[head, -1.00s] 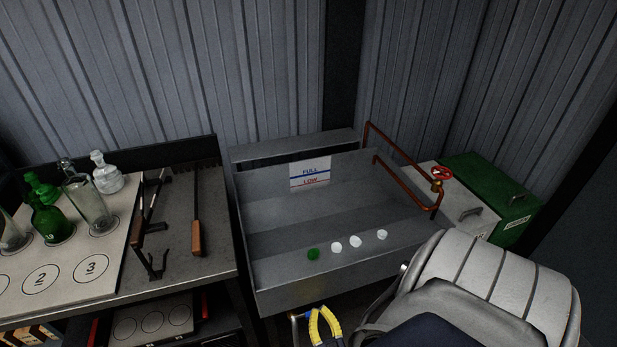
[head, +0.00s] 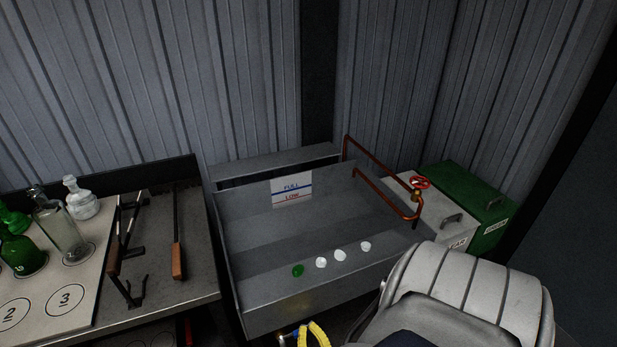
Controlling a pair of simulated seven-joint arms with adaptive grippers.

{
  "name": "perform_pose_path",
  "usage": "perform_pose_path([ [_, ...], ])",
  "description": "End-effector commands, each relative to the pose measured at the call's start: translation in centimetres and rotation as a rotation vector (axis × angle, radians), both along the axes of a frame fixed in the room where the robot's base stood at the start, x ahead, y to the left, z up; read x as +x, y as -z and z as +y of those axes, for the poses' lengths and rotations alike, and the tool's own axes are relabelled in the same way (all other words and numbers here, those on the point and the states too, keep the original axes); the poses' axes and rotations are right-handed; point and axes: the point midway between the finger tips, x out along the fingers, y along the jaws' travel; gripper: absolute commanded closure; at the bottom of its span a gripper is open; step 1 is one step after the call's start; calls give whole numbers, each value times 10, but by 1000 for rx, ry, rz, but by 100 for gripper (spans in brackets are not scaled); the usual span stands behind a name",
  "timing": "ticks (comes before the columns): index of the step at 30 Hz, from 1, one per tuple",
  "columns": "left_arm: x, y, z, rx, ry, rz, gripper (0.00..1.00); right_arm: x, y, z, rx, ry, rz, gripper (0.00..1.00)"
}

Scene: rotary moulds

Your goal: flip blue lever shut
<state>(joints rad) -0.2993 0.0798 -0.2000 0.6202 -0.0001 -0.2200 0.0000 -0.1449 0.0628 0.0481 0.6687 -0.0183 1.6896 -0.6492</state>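My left gripper is not in view. A curved yellow piece (head: 318,333) is cut off at the bottom edge, below the tank's front.
The open metal tank (head: 270,322) holds one green and several white round pieces. A copper pipe (head: 385,198) with a red valve wheel (head: 420,183) is at its right. A green bin (head: 470,195) stands behind. A large pale ribbed body (head: 470,290) fills the lower right. Bottles stand on the left bench.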

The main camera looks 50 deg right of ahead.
Motion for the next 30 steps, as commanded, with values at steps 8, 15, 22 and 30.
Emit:
perform_pose_path([
  [8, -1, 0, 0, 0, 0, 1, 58, 4, -19, 4, 0, -10, -4, 100],
  [15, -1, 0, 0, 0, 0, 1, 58, -1, -26, 10, 2, -16, -1, 100],
  [22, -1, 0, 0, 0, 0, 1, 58, -31, -14, 26, 2, -16, -1, 100],
  [30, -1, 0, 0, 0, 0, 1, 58, -61, -2, 43, 1, -16, -2, 100],
])
